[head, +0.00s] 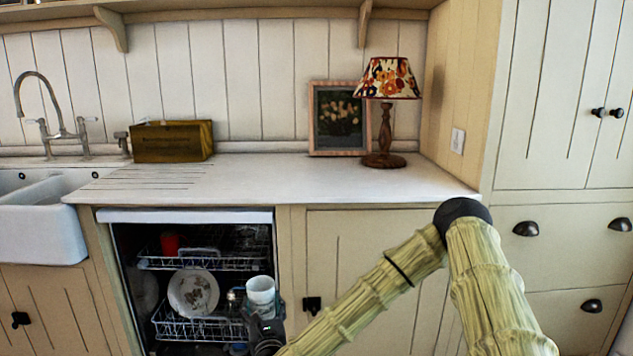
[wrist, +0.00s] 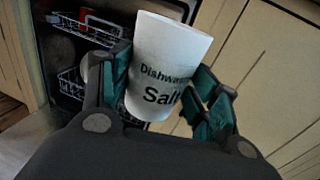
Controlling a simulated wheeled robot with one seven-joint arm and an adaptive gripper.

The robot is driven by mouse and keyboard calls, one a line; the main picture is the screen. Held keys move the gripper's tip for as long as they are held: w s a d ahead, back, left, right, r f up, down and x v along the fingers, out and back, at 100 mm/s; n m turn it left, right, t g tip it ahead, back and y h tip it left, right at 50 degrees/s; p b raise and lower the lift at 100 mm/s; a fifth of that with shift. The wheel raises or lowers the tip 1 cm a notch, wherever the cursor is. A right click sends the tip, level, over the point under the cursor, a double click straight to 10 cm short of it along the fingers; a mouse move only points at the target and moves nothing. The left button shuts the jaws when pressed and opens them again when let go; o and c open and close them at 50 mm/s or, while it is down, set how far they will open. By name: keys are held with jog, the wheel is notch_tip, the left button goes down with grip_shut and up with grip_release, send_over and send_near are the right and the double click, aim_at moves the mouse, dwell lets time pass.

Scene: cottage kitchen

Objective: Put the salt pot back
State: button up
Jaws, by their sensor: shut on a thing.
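The salt pot (wrist: 164,65) is a white tapered pot with dark lettering that reads as dishwasher salt. My gripper (wrist: 160,100) is shut on it, one finger on each side, and it sits slightly tilted in the wrist view. In the head view the pot (head: 261,291) is in front of the right part of the open dishwasher (head: 190,260). My gripper (head: 264,325) is just below it there, partly hidden by my arm.
The dishwasher racks hold a patterned plate (head: 193,292) and a red item (head: 170,243). The worktop (head: 270,180) above has a wooden box (head: 172,141), a framed picture (head: 338,118) and a lamp (head: 385,110). Its middle and front are clear. A sink (head: 45,215) is at left.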

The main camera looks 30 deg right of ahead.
jog(key=w+d+r+m+g+h+p, duration=0.1)
jog(key=w+d+r+m+h+p, duration=0.15)
jog(key=d+r+p, duration=0.65)
jog(key=w+d+r+m+g+h+p, duration=0.1)
jog(key=w+d+r+g+h+p, duration=0.25)
jog(key=r, duration=0.85)
jog(key=w+d+r+m+t+h+p, duration=0.15)
jog(key=w+d+r+p, duration=0.25)
jog(key=d+r+p, duration=0.5)
jog(key=shift+g+y, duration=0.35)
jog(key=shift+g, duration=0.15)
jog(key=p+x, duration=0.1)
jog(key=x, duration=0.3)
jog(key=a+p+x, duration=0.1)
jog(key=x, duration=0.3)
jog(key=w+p+x, duration=0.1)
jog(key=x, duration=0.4)
jog(key=shift+w+a+r, duration=0.1)
jog(key=shift+a+r, duration=0.05)
jog(key=shift+r, duration=0.1)
notch_tip(320, 180, down, 4)
jog(key=shift+w+r+p, duration=0.15)
jog(key=shift+r+p, duration=0.1)
jog(key=shift+p, duration=0.5)
jog(key=shift+f, duration=0.1)
jog(key=shift+f, duration=0.15)
jog(key=o, duration=1.1)
